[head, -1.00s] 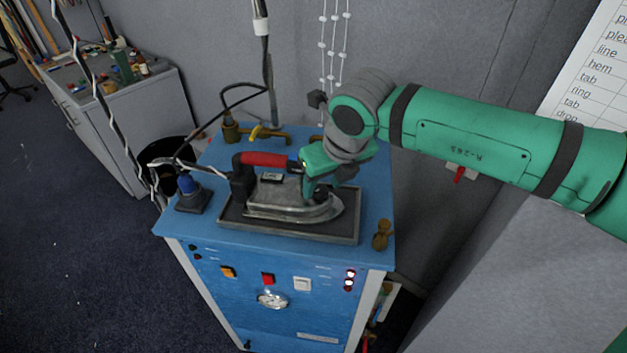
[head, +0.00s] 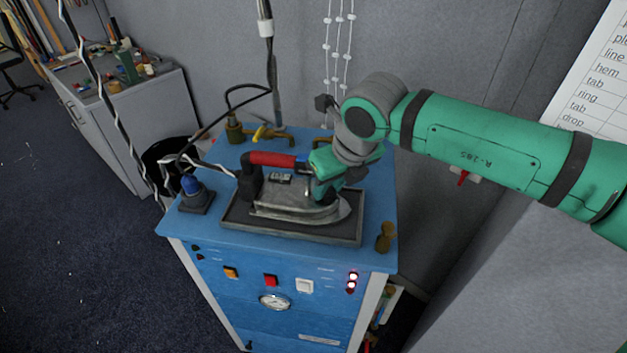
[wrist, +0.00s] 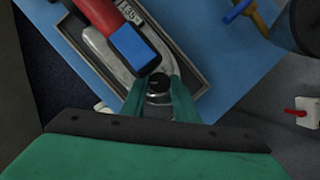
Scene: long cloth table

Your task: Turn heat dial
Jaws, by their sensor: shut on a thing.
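The iron (head: 300,208) has a grey metal body and a red handle (head: 272,159). It sits flat in a dark tray (head: 238,224) on the blue cabinet top. In the wrist view the heat dial (wrist: 158,84) is a small black knob near the iron's front, just beyond the blue end of the handle. My gripper (wrist: 157,92) is shut on the dial, with one green finger on each side. In the head view my gripper (head: 319,190) reaches down over the iron's front and hides the dial. A small display (wrist: 130,13) with digits shows on the iron.
The blue cabinet (head: 212,240) carries a blue-knobbed black block (head: 194,196) on the left, brass valves (head: 262,134) behind and a brass fitting (head: 385,238) at the right front. Cables hang at the left and back. A wall stands close on the right.

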